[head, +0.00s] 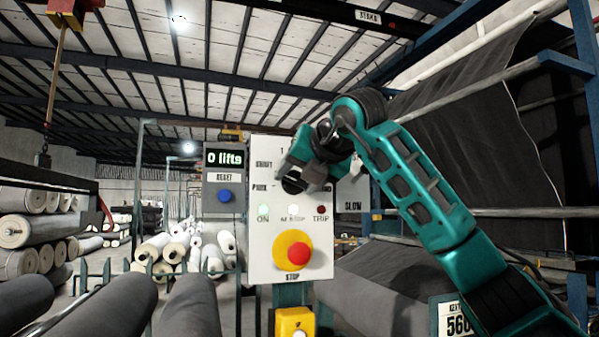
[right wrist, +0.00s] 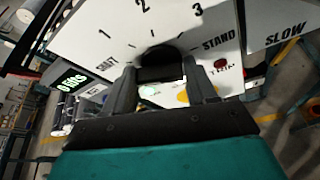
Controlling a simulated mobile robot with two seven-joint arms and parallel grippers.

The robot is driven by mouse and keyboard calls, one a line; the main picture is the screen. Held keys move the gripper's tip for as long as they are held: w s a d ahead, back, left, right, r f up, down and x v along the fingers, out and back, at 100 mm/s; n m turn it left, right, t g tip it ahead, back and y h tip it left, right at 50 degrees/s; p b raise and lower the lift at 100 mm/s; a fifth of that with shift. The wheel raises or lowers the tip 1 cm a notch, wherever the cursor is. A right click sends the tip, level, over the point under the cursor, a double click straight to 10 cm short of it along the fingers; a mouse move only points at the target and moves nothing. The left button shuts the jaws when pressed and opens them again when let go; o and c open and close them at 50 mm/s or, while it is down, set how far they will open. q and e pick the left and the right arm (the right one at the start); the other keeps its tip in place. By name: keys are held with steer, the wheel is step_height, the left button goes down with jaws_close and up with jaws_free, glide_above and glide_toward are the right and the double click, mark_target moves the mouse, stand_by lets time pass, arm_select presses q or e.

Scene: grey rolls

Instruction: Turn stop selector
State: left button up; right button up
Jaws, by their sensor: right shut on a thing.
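The white control panel (head: 262,240) stands upright in the middle of the head view. My right gripper (head: 298,178) is at its upper part and covers most of the dial there. In the right wrist view, the black round selector knob (right wrist: 159,56) sits between the fingers of my right gripper (right wrist: 162,78), which is shut on it. Around the knob the panel (right wrist: 100,62) reads SHIFT, 1, 2, 3 and STAND. The fingers hide the knob's lower part, and I cannot tell which mark it points to. My left gripper is not in view.
Below the dial are a lit green ON lamp (head: 263,210), a dark red TRIP lamp (head: 321,210) and a red stop button (head: 299,253) on yellow. A grey box (head: 223,180) at left reads "0 lifts". Grey rolls (head: 100,308) lie in front at lower left.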

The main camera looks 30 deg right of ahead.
steer(key=shift+a+r+n+h+p, duration=0.1)
steer(key=shift+n+h+p, duration=0.25)
steer(key=shift+n+p, duration=0.2)
steer(key=shift+a+r+n+h+p, duration=0.1)
steer(key=shift+n+h+p, duration=0.25)
steer(key=shift+n+p, duration=0.2)
steer(key=shift+a+f+n+g+h+p, duration=0.15)
steer(key=shift+n+g+h+p, duration=0.25)
steer(key=shift+n+h+p, duration=0.5)
steer(key=shift+f+n+b, duration=0.1)
steer(key=shift+n+b, duration=0.2)
steer(key=o, duration=1)
steer(key=shift+o, duration=0.2)
steer(key=b+v, duration=0.1)
steer(key=v, duration=1.1)
steer(key=shift+s+b, duration=0.35)
steer(key=shift+b, duration=0.05)
steer(key=shift+a, duration=0.1)
